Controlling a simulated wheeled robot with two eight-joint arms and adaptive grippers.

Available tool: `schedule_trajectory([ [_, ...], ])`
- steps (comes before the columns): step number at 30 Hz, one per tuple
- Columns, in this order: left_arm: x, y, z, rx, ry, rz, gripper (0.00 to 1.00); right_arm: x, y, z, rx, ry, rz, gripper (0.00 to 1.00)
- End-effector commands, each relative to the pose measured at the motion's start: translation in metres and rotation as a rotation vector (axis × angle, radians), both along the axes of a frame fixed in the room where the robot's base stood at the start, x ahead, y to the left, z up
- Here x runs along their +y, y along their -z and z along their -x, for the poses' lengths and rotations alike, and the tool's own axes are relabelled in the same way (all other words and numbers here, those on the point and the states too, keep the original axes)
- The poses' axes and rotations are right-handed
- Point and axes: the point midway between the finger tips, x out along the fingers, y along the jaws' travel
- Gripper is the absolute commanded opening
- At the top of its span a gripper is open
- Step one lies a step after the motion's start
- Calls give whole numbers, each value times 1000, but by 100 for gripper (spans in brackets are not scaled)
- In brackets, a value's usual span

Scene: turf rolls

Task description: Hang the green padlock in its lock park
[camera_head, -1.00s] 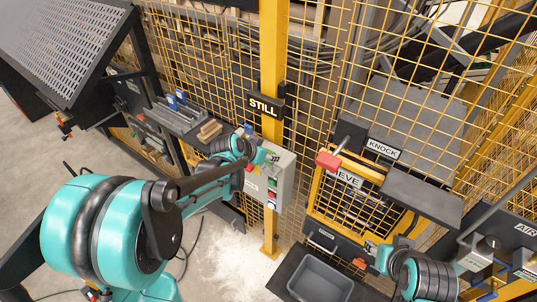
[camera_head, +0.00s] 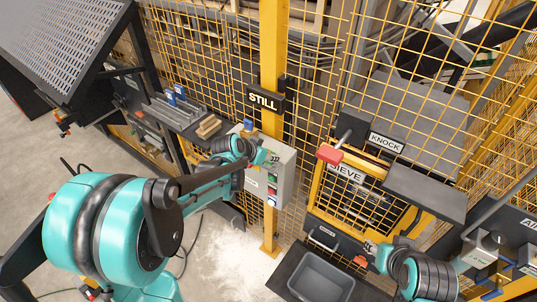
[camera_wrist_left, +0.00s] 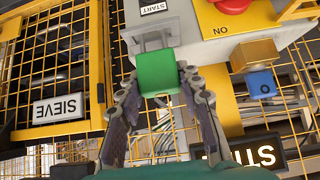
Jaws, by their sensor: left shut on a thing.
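The green padlock (camera_wrist_left: 157,62) shows in the left wrist view as a green block between the fingertips of my left gripper (camera_wrist_left: 160,88), which is shut on it. In the head view my left gripper (camera_head: 264,157) is at the front of the grey control box (camera_head: 282,172) on the yellow post, and the padlock is barely distinguishable. I cannot pick out the lock park with certainty. My right gripper (camera_head: 372,249) is low at the right; its fingers are too small to judge.
A blue padlock-like block (camera_wrist_left: 262,84) hangs beside a yellow panel with a red button (camera_wrist_left: 233,4). A red block (camera_head: 330,153) stands by the SIEVE sign (camera_head: 346,173). A grey bin (camera_head: 320,278) is below.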

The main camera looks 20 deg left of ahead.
Motion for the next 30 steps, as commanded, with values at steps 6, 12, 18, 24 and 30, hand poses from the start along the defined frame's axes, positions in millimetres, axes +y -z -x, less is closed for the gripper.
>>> schedule_trajectory([
  [6, 0, 7, 0, 0, 0, 0, 4, 0, 6, 0, 0, 0, 0, 40],
  [12, 0, 12, 0, 0, 0, 0, 4, 0, 10, 0, 0, 0, 0, 40],
  [18, 0, 16, 0, 0, 0, 0, 4, 0, 15, 0, 0, 0, 0, 40],
  [24, 0, 21, 0, 0, 0, 0, 4, 0, 19, 0, 0, 0, 0, 40],
  [30, 0, 23, 0, 0, 0, 0, 56, 0, 20, 0, 0, 0, 0, 40],
])
